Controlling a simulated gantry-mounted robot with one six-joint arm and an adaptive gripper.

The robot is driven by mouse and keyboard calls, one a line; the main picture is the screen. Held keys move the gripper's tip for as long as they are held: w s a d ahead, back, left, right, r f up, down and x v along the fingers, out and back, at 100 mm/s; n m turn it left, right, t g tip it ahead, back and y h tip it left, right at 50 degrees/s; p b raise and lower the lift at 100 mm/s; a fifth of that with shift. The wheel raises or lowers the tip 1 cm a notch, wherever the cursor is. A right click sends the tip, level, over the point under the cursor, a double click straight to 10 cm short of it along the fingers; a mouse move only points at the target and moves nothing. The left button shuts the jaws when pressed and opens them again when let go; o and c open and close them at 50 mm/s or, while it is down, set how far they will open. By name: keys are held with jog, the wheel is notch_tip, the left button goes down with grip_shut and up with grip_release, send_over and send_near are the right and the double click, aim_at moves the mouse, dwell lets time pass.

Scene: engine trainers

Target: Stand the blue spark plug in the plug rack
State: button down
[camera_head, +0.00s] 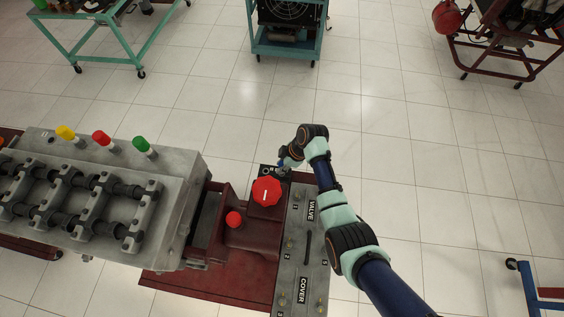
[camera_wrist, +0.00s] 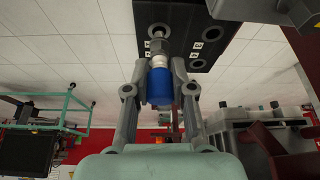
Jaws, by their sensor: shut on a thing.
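The blue spark plug (camera_wrist: 160,88) is between my gripper's fingers (camera_wrist: 159,72) in the wrist view. My gripper is shut on its blue body, and its white collar and metal tip point away from me. The plug rack (camera_wrist: 203,22) is a black plate with several round holes and small white labels. The plug's tip overlaps one rack hole in the picture; I cannot tell how far it is inside. In the head view my gripper (camera_head: 287,163) is at the black rack (camera_head: 265,172), partly hidden by my wrist, with a little blue showing.
The grey engine head (camera_head: 95,190) at left carries yellow (camera_head: 66,132), red (camera_head: 102,138) and green (camera_head: 143,145) plugs. A red knob (camera_head: 266,191) stands close in front of the rack. Open floor lies behind.

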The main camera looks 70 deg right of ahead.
jog(key=shift+f, duration=0.2)
jog(key=shift+f+b, duration=0.4)
jog(key=shift+f, duration=0.3)
dwell(0.3)
jog(key=c, duration=0.9)
grip_release()
jog(key=v, duration=1.2)
